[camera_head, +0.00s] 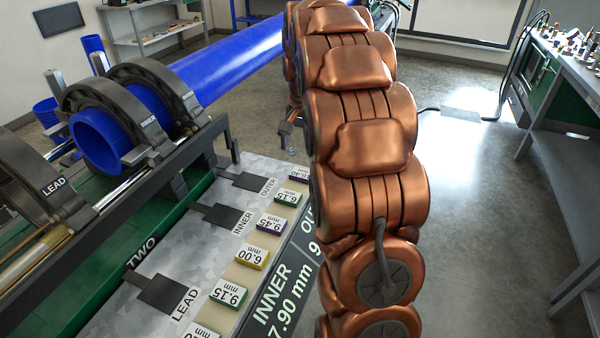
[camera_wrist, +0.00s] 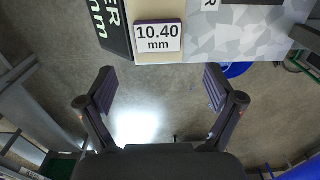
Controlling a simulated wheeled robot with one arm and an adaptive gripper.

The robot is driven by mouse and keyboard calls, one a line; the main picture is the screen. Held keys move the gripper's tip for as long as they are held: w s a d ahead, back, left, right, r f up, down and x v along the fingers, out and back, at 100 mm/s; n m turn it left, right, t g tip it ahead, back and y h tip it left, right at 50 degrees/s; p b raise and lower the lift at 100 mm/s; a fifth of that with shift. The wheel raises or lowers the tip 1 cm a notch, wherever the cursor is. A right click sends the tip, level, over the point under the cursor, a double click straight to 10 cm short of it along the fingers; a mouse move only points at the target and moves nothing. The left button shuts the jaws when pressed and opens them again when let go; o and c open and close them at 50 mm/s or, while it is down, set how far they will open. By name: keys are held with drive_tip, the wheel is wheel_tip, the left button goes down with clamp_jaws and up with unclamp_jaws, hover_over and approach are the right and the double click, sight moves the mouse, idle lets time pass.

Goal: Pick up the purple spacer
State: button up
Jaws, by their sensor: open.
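A purple-sided spacer (camera_head: 299,174) with a white 10.40 mm label lies at the far end of the spacer row on the cart. It also shows in the wrist view (camera_wrist: 158,37), at the top, on the beige strip by the cart's edge. Another purple-sided spacer (camera_head: 271,223), labelled 9.45 mm, lies nearer in the row. My gripper (camera_wrist: 158,74) is open and empty, its two fingers spread wide. The 10.40 mm spacer lies beyond the fingertips, sideways between their lines, and is not between the fingers. In the head view my arm hides most of the gripper.
Green spacers (camera_head: 288,198) (camera_head: 229,296) and a yellow spacer (camera_head: 252,257) share the row. Dark pads (camera_head: 164,293) lie on the cart's grey top. A blue pipe (camera_head: 235,60) in clamps (camera_head: 125,95) rises along the left. A workbench (camera_head: 570,90) stands right; the floor between is open.

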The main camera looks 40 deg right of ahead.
sight(303, 172)
drive_tip(key=shift+a+f, duration=0.15)
drive_tip(key=shift+f, duration=0.3)
drive_tip(key=shift+s+a+f+p, duration=0.1)
drive_tip(key=shift+s+f+p, duration=0.15)
drive_tip(key=shift+f, duration=0.5)
wheel_tip(303, 172, down, 3)
drive_tip(key=shift+s+a+p, duration=0.1)
drive_tip(key=shift+p, duration=0.3)
drive_tip(key=shift+f, duration=0.3)
drive_tip(key=c, duration=1.2)
